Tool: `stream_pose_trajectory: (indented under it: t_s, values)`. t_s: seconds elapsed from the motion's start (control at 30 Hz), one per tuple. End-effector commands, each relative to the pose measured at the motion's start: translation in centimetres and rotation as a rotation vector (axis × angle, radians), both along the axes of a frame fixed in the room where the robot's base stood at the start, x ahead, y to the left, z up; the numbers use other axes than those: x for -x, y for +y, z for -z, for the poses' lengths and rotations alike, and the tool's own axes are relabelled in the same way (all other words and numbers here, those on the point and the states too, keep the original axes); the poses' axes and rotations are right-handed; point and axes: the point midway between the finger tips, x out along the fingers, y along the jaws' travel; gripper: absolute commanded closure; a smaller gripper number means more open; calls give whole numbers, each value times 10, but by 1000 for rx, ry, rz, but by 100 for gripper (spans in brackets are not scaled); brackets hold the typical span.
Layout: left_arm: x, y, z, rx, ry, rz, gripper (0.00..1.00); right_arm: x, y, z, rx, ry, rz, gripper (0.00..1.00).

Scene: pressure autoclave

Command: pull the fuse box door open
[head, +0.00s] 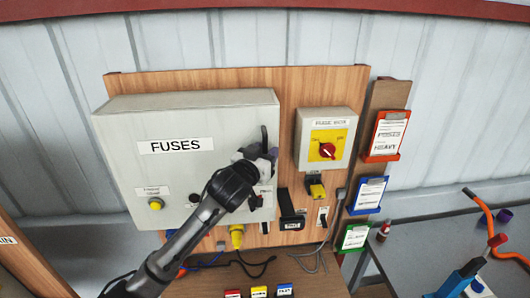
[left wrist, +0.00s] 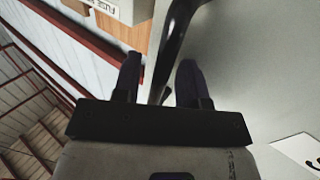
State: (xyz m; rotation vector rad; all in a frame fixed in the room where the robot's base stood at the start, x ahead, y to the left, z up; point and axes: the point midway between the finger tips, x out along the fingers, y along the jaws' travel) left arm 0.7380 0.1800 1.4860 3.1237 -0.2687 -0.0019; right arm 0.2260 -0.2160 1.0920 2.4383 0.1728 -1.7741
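The fuse box (head: 185,120) is a grey cabinet labelled "FUSES" on a wooden board, and its door looks closed. Its dark handle (head: 265,137) is at the right edge of the door, partly hidden by my left gripper (head: 258,155). In the left wrist view the handle (left wrist: 177,28) is a dark curved bar running down between the two fingers of the left gripper (left wrist: 158,78). The fingers stand apart, and I cannot tell whether either touches the handle. My right gripper is not in view.
Right of the box is a grey switch box (head: 309,151) with a red knob on yellow. Beyond it hang red, blue and green document holders (head: 386,135). A yellow plug (head: 237,236) and cables are below. A grey bench (head: 430,225) is at the right.

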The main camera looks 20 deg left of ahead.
Motion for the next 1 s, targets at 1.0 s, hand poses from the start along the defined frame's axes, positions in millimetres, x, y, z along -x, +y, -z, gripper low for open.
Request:
stream_pose_trajectory:
  t_s: [1.0]
  values:
    - [5, -8, -1, -1, 0, 23, 100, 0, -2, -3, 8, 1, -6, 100]
